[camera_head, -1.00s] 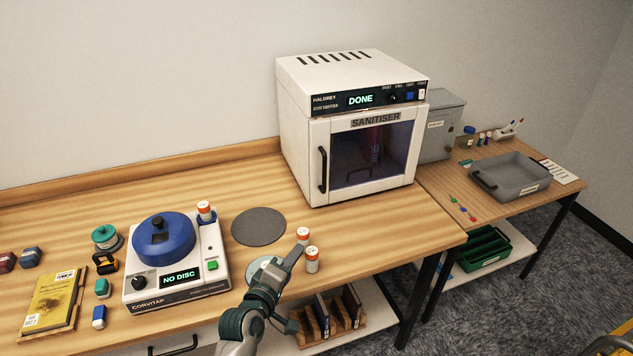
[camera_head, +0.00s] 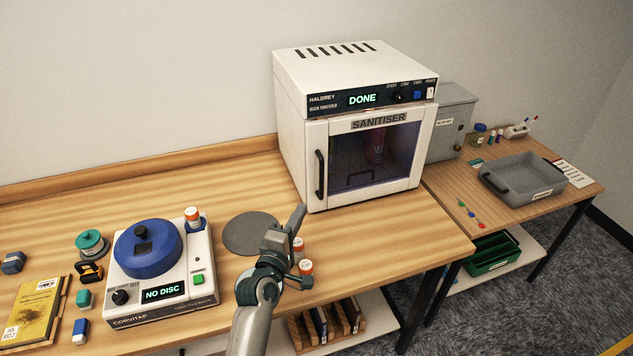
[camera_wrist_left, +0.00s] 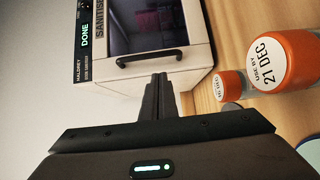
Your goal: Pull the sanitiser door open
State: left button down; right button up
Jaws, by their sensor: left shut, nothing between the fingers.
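The white sanitiser (camera_head: 352,123) stands at the back right of the wooden bench, its display reading DONE. Its door (camera_head: 374,160) has a dark window and a black vertical handle (camera_head: 320,174) on its left side. The door is closed. My left gripper (camera_head: 299,212) is in front of and below the handle, apart from it, shut and empty. In the left wrist view the fingers (camera_wrist_left: 158,90) point toward the sanitiser door (camera_wrist_left: 133,75), with the handle (camera_wrist_left: 150,57) just beyond their tips. My right gripper is not in view.
Two orange-capped vials (camera_head: 306,268) stand close by my left gripper; they look large in the wrist view (camera_wrist_left: 286,62). A dark round mat (camera_head: 244,234) lies left of it. A blue-lidded machine (camera_head: 160,265) is further left. A side table holds a grey tray (camera_head: 524,181).

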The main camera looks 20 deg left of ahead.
pick_arm(q)
jog(key=p, duration=0.3)
send_near(317, 179)
jog(key=w, duration=0.4)
jog(key=shift+w+d+r, duration=0.1)
jog(key=shift+w+d, duration=0.1)
jog(key=shift+w, duration=0.35)
dwell(0.6)
